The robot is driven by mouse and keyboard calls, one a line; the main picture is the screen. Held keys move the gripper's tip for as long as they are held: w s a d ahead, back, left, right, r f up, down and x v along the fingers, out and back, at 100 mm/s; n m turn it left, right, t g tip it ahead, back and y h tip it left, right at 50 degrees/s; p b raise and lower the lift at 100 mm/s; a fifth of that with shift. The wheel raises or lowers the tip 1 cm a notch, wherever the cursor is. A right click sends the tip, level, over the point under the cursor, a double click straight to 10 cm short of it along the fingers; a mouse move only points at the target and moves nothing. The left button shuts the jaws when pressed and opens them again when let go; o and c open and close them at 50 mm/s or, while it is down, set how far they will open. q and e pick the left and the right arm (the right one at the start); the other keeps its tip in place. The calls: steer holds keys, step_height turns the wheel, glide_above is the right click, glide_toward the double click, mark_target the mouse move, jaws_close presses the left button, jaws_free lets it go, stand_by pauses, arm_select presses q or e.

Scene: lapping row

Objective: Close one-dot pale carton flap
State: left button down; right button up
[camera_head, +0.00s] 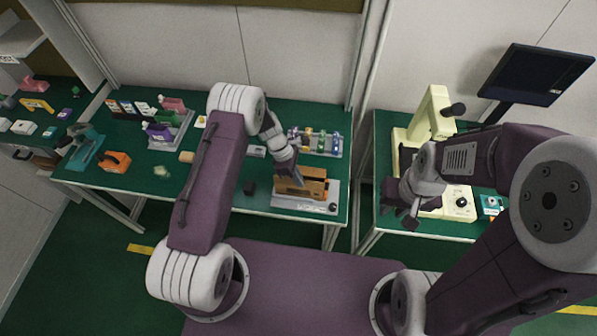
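An orange-brown box-shaped carton (313,190) sits on a grey plate (333,196) near the front right of the left green table. No dot mark can be made out on it, and I cannot tell whether it is the one-dot pale carton. My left gripper (291,177) points down at the carton's upper left part and hides some of it; whether it touches and whether its fingers are open is too small to tell. My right gripper (399,213) hangs over the left edge of the right table, its dark fingers apart and empty.
A rack of coloured bottles (318,142) stands behind the carton. A pale yellow machine (430,118) and a monitor (538,75) stand on the right table. A gap separates the tables.

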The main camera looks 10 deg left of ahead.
arm_select(q)
steer(key=g+b, duration=0.1)
steer(key=b, duration=0.1)
steer(key=g+b, duration=0.1)
steer(key=b, duration=0.1)
steer(key=shift+w+f+n, duration=0.2)
steer(key=shift+w+n, duration=0.1)
steer(key=shift+w, duration=0.1)
steer(key=c, duration=1.6)
jaws_free()
steer(key=shift+c, duration=0.2)
steer(key=b+v, duration=0.2)
steer(key=v, duration=0.7)
steer(key=shift+w+b, duration=0.2)
steer(key=shift+b, duration=0.1)
